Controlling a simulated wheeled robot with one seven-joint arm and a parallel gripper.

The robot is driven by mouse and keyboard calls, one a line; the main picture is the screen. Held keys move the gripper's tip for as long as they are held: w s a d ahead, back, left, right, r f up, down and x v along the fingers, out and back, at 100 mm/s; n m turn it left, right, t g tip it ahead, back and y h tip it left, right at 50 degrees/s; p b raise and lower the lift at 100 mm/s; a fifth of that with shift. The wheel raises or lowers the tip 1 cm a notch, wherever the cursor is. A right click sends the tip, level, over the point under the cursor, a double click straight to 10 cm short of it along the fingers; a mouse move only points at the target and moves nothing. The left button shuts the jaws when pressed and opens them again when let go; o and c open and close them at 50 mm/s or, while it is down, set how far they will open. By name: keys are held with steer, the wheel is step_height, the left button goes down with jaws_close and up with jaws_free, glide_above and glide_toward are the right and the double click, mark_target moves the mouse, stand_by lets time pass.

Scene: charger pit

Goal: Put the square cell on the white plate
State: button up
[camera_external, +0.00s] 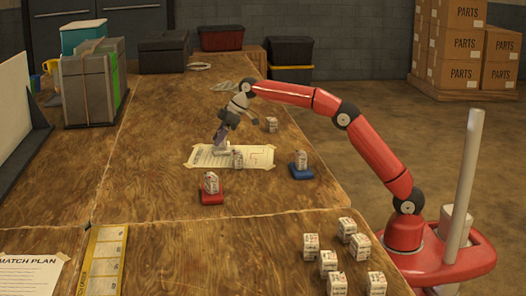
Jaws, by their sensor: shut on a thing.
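My gripper (220,143) points down over the taped paper sheet (258,157) in the middle of the bench. It is shut on a small cell that its fingers largely hide, so its shape is unclear. A pale patch shows low under the fingers; I cannot tell whether it is the white plate or part of the held cell. Another white cell (237,158) stands on the sheet just right of my gripper. One cell (211,182) stands on a red plate (211,198), and another (301,160) on a blue plate (300,173).
A lone cell (271,124) stands beyond the sheet. Several cells, such as one in front (328,259), stand at the near right. Grey binders (88,92) and dark bins (163,53) stand at the left and back. A yellow-edged ruler (102,262) lies near left.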

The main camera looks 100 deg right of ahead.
steer(key=shift+f, duration=0.6)
steer(key=o, duration=1.1)
steer(key=shift+f, duration=0.15)
steer(key=shift+c, duration=0.2)
steer(key=shift+r, duration=0.25)
steer(key=v, duration=1.2)
steer(key=shift+p, duration=0.35)
steer(key=shift+a, duration=0.1)
